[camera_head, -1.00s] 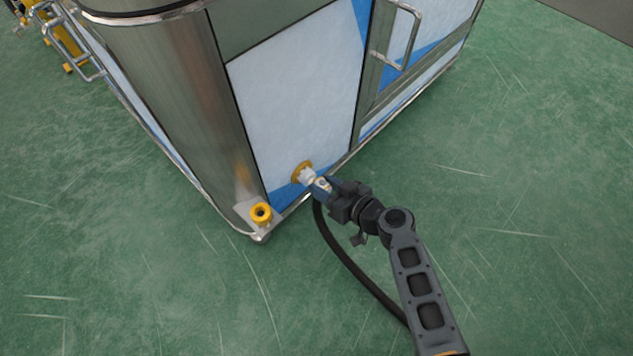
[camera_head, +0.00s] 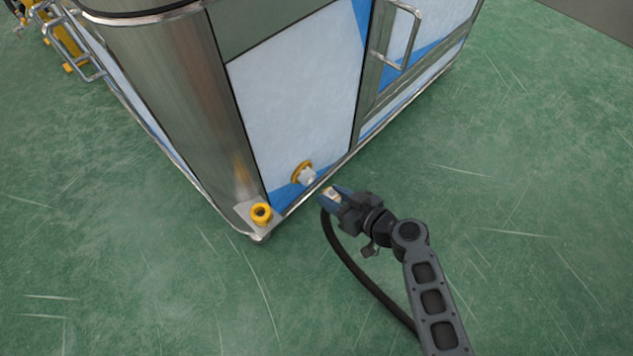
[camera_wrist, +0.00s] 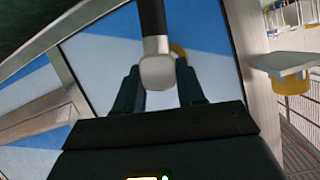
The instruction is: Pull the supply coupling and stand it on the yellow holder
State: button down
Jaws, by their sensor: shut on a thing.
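My gripper (camera_head: 330,197) is shut on the supply coupling (camera_wrist: 157,68), a pale metal piece with a black hose (camera_head: 352,276) attached. In the wrist view the coupling sits between the two dark fingers. The wall port (camera_head: 306,175), a silver stub in a yellow ring low on the machine's panel, is bare, with a gap between it and the coupling. The yellow holder (camera_head: 261,213) is an empty-looking ring on a small plate at the machine's bottom corner, left of my gripper. It also shows in the wrist view (camera_wrist: 291,83).
The machine's white and blue panel (camera_head: 295,95) and its metal bottom rail stand just beyond my gripper. A door handle (camera_head: 405,38) juts out at the upper right. The hose hangs and trails across the green floor (camera_head: 170,300), which is clear in front.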

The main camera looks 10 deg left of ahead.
jog(key=shift+s+d, duration=0.5)
jog(key=shift+d, duration=0.15)
